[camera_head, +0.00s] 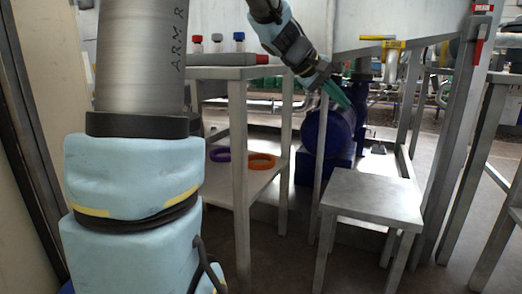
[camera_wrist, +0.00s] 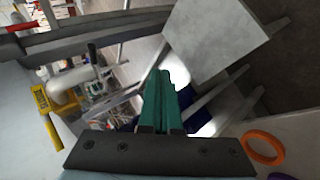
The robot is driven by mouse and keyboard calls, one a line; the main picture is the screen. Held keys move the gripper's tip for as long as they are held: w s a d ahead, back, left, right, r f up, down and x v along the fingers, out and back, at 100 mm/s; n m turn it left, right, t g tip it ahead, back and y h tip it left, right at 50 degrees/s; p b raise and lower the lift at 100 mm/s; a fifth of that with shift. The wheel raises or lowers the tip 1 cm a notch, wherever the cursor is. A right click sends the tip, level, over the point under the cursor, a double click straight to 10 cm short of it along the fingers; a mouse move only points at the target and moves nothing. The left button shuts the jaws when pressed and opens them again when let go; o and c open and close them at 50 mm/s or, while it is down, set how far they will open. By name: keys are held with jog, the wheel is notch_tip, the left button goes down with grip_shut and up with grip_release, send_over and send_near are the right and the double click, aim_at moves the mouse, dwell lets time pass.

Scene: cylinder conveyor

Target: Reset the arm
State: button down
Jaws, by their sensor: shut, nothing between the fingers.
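My gripper (camera_head: 337,93) is in the upper middle of the head view, at the end of my blue-padded arm. Its green fingers are together and hold nothing. They point down and to the right, in the air in front of the dark blue machine (camera_head: 330,135). In the wrist view my gripper (camera_wrist: 158,84) shows its green fingers close together in the middle, above the dark mounting plate. No object touches the fingers.
A metal table (camera_head: 237,73) holds several capped vials (camera_head: 217,42). Its lower shelf has a purple ring (camera_head: 218,155) and an orange ring (camera_head: 262,161). A small empty metal stand (camera_head: 370,198) is at the right. A large grey metal body (camera_head: 400,20) hangs overhead near my gripper.

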jog(key=s+a+f+m+g+y+p, duration=0.1)
jog(key=s+a+f+y+p, duration=0.3)
jog(key=a, duration=0.5)
jog(key=s+a+f+m+y+p, duration=0.1)
jog(key=s+a+f+y+p, duration=0.1)
jog(key=s+a+f, duration=0.45)
jog(key=s+a+f+m+g+y+p, duration=0.1)
jog(key=s+a+f+y+p, duration=0.4)
jog(key=a, duration=0.7)
notch_tip(320, 180, up, 39)
jog(key=h+p, duration=0.1)
jog(key=p, duration=3.4)
jog(key=shift+s+d+h, duration=0.25)
jog(key=shift+h, duration=0.05)
